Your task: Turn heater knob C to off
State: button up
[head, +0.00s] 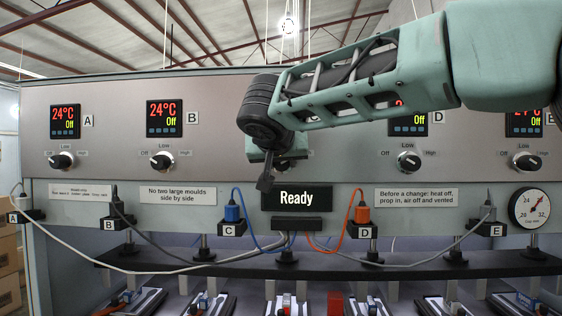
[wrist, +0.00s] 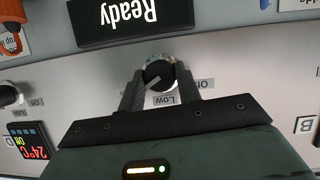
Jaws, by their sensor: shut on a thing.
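Heater knob C (wrist: 158,72) is a round black knob with a pale rim, between my two fingers in the wrist view, which is upside down. My gripper (wrist: 160,84) is shut on it. A short pale mark slants across the knob's face; I cannot tell which end is the pointer. The Low label (wrist: 164,99) sits just below the knob and the Off label (wrist: 206,83) to its right. In the head view my gripper (head: 265,182) is at the panel left of centre, and my arm hides knob C and its display.
Knob A (head: 61,161), knob B (head: 162,161), knob D (head: 409,161) and knob E (head: 526,161) line the panel. Displays A (head: 65,120) and B (head: 165,118) read 24°C, Off. The Ready sign (head: 297,198) is below my gripper. Plugs and cables hang lower.

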jog(key=n+h+b, duration=0.1)
jog(key=n+h, duration=0.1)
jog(key=n, duration=0.1)
jog(key=n+t+h+b, duration=0.1)
jog(key=n+h, duration=0.1)
jog(key=n, duration=0.2)
jog(key=n+h+b, duration=0.1)
jog(key=n, duration=0.2)
jog(key=shift+a+f+t+h, duration=0.35)
jog(key=shift+f+t+h, duration=0.05)
jog(key=n+b, duration=0.1)
jog(key=n, duration=0.1)
jog(key=n+t+b, duration=0.1)
jog(key=n, duration=0.1)
jog(key=n+t+h+b, duration=0.1)
jog(key=n+b, duration=0.1)
jog(key=shift+f, duration=0.25)
jog(key=shift+n+t+b, duration=0.8)
jog(key=shift+n+b, duration=0.3)
jog(key=shift+n, duration=0.8)
jog(key=shift+r+n, duration=0.1)
jog(key=shift+n, duration=0.2)
jog(key=o, duration=1)
jog(key=shift+c, duration=0.2)
